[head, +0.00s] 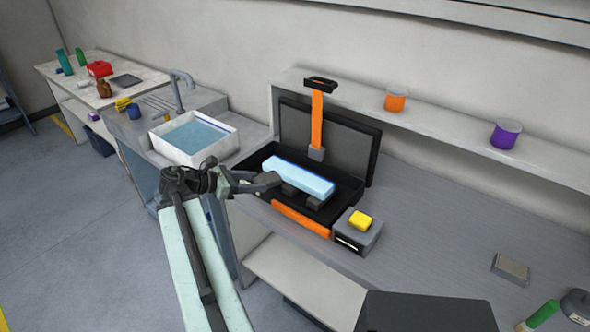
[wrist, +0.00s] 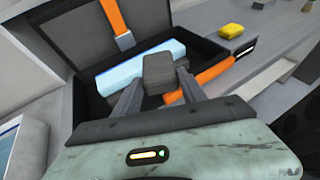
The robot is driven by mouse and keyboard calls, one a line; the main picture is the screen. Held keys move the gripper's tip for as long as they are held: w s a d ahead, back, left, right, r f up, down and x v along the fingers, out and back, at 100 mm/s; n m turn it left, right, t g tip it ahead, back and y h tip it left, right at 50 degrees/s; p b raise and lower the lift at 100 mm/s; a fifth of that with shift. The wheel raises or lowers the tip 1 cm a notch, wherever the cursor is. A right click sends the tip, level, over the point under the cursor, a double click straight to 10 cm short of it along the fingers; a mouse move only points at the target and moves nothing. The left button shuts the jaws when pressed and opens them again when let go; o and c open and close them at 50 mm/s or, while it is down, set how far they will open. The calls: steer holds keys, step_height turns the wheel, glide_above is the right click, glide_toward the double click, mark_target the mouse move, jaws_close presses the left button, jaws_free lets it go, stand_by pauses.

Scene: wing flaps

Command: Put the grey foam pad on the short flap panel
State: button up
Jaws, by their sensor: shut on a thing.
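A dark grey block (wrist: 158,70), which looks like the foam pad, is between the fingers of my gripper (wrist: 158,90) in the wrist view. The gripper is shut on it. A light blue panel (head: 297,176) lies in an open black case; it also shows in the wrist view (wrist: 122,70), partly hidden behind the block. In the head view my gripper (head: 268,180) is at the left end of this panel. Dark blocks show along the panel's near side there, and I cannot tell which is held. I cannot tell whether the held block touches the panel.
The case lid (head: 345,150) stands open with an orange strap (head: 317,118). A grey box with a yellow block (head: 360,220) sits right of the case. A white tub (head: 220,150) is to the left. A flat grey block (head: 510,269) lies far right. The counter between is clear.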

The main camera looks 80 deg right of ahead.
steer(key=s+d+f+b, duration=0.1)
steer(key=s+d, duration=0.6)
steer(key=d, duration=0.5)
steer(key=shift+d+f, duration=0.2)
steer(key=f+b, duration=0.2)
steer(key=b, duration=0.1)
steer(key=d+f+b, duration=0.1)
steer(key=f, duration=0.1)
steer(key=shift+s, duration=0.35)
steer(key=shift+r, duration=0.2)
steer(key=shift+f, duration=0.25)
steer(key=o, duration=1.3)
steer(key=shift+r, duration=0.1)
steer(key=shift+r, duration=0.1)
steer(key=shift+w+a+r, duration=0.1)
steer(key=shift+a+r, duration=0.05)
steer(key=shift+r, duration=0.1)
steer(key=p+v, duration=0.4)
steer(key=v, duration=0.7)
steer(key=shift+w+a+p, duration=0.2)
steer(key=shift+a+p, duration=0.15)
